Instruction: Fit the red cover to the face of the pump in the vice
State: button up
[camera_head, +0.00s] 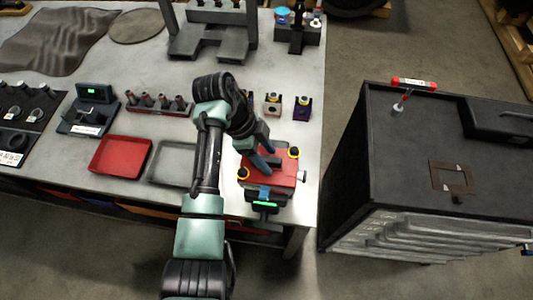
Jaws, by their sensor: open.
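The red cover (281,179) lies at the workbench's front right corner, on top of the pump and vice. The pump's body is mostly hidden under it. Yellow-ringed dark knobs or fasteners show at its corners, and a grey round end sticks out on its right side. The vice (265,207) shows below it at the bench edge, with a blue part and a green-lit strip. My gripper (264,163) points down with its fingers open at the cover's upper left part. I cannot tell whether the fingers touch the cover.
A red tray (120,155) and a grey tray (156,175) lie left of my arm. Small coloured blocks (273,104) stand behind the gripper. A rack of injector-like parts (160,103) and a green-screened device (93,108) stand further left. A dark cabinet (400,150) stands right, across a floor gap.

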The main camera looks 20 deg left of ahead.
jog(key=p+v, duration=0.2)
jog(key=v, duration=1.1)
jog(key=shift+a+f, duration=0.1)
jog(key=shift+a, duration=0.05)
